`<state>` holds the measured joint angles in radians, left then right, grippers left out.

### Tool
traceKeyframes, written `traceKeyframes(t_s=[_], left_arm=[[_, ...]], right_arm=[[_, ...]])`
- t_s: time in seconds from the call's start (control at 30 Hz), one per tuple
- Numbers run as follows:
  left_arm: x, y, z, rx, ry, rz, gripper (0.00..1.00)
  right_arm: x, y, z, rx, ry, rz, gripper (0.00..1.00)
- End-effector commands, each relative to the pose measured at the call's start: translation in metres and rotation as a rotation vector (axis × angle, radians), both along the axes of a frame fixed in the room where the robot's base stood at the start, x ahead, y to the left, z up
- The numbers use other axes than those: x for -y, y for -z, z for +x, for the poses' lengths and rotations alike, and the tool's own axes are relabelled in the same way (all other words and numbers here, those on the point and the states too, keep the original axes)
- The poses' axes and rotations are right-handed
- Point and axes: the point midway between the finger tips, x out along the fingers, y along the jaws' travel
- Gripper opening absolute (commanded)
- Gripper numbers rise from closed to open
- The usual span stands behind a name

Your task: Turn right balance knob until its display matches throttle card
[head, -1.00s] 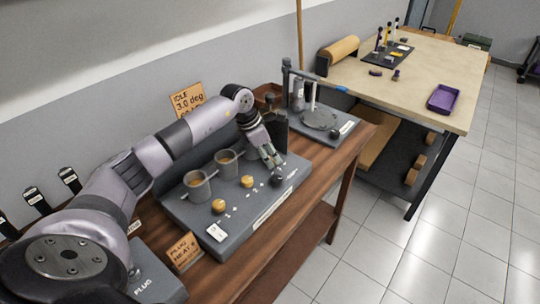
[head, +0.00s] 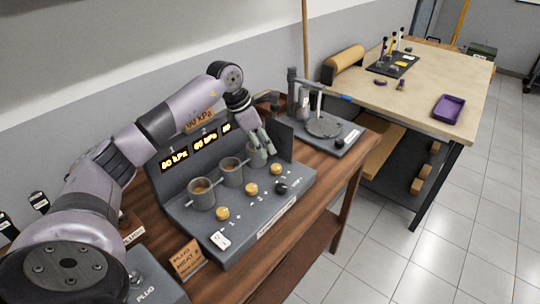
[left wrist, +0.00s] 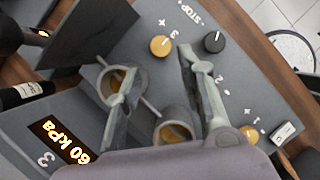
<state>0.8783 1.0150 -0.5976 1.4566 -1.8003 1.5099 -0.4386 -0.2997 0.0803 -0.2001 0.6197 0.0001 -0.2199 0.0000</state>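The right balance knob (head: 274,169) is the yellow knob marked 3; it also shows in the left wrist view (left wrist: 160,45). My left gripper (head: 264,150) is open and empty, over the right cup (head: 257,157) and just behind this knob. In the left wrist view the fingers (left wrist: 158,68) stand apart, with nothing between them gripped. The display marked 3 (left wrist: 66,142) reads 60 kPa; in the head view it is partly hidden. The orange throttle card (head: 198,120) is mostly behind my left arm; only a "kPa" line shows. My right gripper is out of view.
The left display (head: 174,161) reads 80 kPa and the middle display (head: 205,142) seems to read 60 kPa. A black STOP knob (head: 281,187) sits close to the right balance knob. The other cups (head: 231,171) stand behind the yellow knobs. A white switch (head: 220,240) is at front left.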

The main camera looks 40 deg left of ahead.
Motion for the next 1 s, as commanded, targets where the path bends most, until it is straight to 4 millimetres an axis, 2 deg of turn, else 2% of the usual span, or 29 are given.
traceKeyframes(t_s=[0.1, 0.23, 0.83, 0.93, 1.0], left_arm=[[-0.004, -0.017, -0.005, 0.002, -0.001, 0.001, 0.36], [-0.007, -0.026, -0.008, -0.001, 0.0, 0.001, 0.36], [-0.007, -0.028, -0.009, -0.001, 0.0, 0.001, 0.36], [-0.007, -0.038, -0.009, 0.0, 0.0, 0.0, 0.36], [-0.007, -0.052, -0.009, 0.0, 0.0, 0.0, 0.36]], right_arm=[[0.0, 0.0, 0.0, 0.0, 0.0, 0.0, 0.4], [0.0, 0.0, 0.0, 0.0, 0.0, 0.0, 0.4], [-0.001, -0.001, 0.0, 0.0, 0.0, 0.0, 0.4], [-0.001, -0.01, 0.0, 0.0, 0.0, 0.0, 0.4], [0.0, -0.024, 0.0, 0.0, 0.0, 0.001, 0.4]])
